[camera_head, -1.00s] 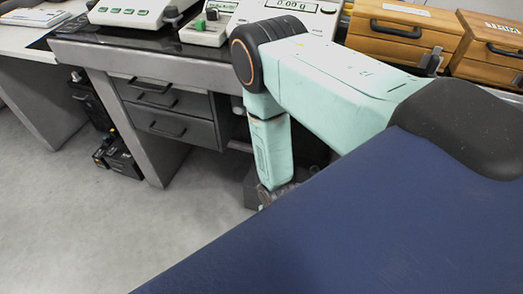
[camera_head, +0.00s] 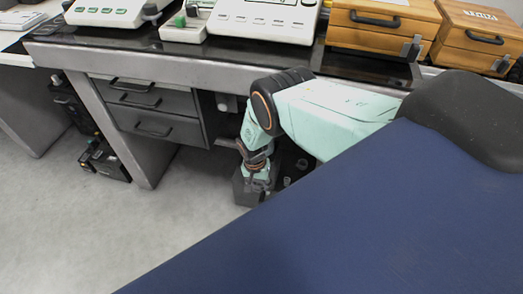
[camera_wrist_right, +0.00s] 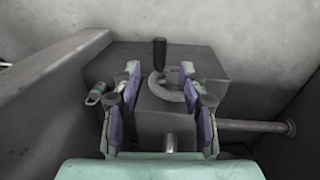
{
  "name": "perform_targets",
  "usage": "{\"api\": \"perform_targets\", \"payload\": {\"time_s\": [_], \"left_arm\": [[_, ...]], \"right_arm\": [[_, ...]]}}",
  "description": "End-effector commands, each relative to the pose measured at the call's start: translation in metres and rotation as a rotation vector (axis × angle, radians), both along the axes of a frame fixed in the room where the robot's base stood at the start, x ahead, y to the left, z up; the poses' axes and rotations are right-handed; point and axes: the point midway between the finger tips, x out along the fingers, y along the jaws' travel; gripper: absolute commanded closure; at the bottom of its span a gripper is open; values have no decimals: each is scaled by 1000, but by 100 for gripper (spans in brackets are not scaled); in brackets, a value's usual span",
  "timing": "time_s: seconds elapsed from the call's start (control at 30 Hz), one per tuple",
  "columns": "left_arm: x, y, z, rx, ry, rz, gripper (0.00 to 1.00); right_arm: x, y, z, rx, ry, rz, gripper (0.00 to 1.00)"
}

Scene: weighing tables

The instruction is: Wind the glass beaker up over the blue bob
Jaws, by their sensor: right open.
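My right arm reaches down in front of the table, and my right gripper (camera_head: 258,178) is low beside a dark grey box (camera_head: 240,192) under the table. In the right wrist view the gripper (camera_wrist_right: 160,78) is open, its purple-padded fingers apart. A black upright knob (camera_wrist_right: 160,52) on a grey curved wheel or crank (camera_wrist_right: 176,92) shows between and just beyond the fingertips, on the grey box (camera_wrist_right: 210,62). I cannot tell whether the fingers touch it. The glass beaker and blue bob do not show. My left gripper is out of view.
The table (camera_head: 180,78) stands above the gripper, with grey drawers (camera_head: 152,108) to the left. Balances (camera_head: 265,20) and wooden boxes (camera_head: 384,25) stand on top. A grey rod (camera_wrist_right: 255,126) sticks out at the right in the wrist view. Floor at left is open.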

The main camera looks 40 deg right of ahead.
Motion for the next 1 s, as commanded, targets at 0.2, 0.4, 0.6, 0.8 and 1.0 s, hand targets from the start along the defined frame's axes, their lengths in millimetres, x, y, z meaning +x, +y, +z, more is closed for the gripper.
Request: {"api": "perform_targets", "payload": {"time_s": [0.2,0.4,0.6,0.8,1.0], "left_arm": [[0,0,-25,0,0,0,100],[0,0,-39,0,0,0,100],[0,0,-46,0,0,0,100],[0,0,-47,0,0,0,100],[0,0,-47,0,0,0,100]], "right_arm": [[-3,-3,-32,0,0,-2,57],[-4,-5,-52,0,0,-3,57],[-6,-5,-62,1,0,-3,57],[-6,-5,-64,1,1,-2,57],[-5,-5,-63,1,-1,-2,61]]}}
